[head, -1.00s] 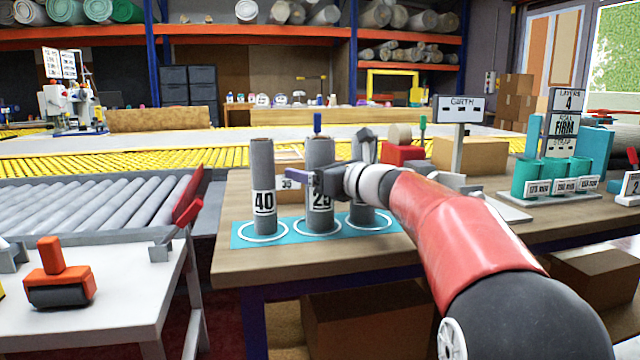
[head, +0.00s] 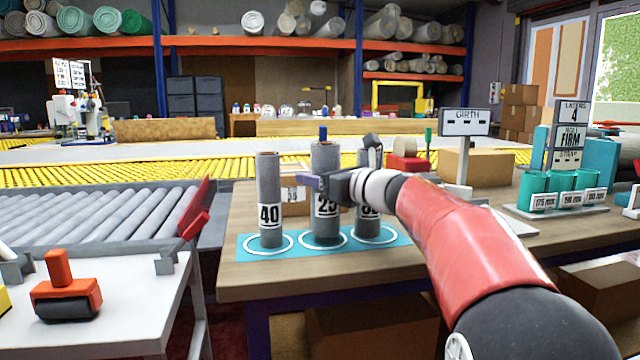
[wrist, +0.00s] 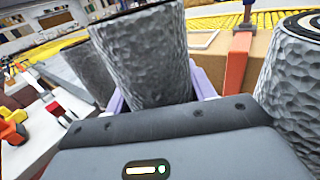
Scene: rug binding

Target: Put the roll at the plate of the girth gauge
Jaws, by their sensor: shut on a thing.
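Three grey rolls stand upright in a row at the blue mat (head: 246,249) with white rings. The left roll (head: 268,185) is labelled 40 and the middle roll (head: 325,162) 25; the right roll (head: 364,158) is partly hidden by my arm. My gripper (head: 318,184) is shut on the middle roll, which also fills the wrist view (wrist: 145,60) between the purple fingers. Its foot is over the middle ring; a small gap beneath is hard to judge. The girth gauge (head: 463,122) stands to the right, its pale plate (head: 515,224) partly hidden by my arm.
A cardboard box (head: 296,195) and a blue-topped post are behind the rolls. A white table with a red-handled roller (head: 66,290) is at left.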

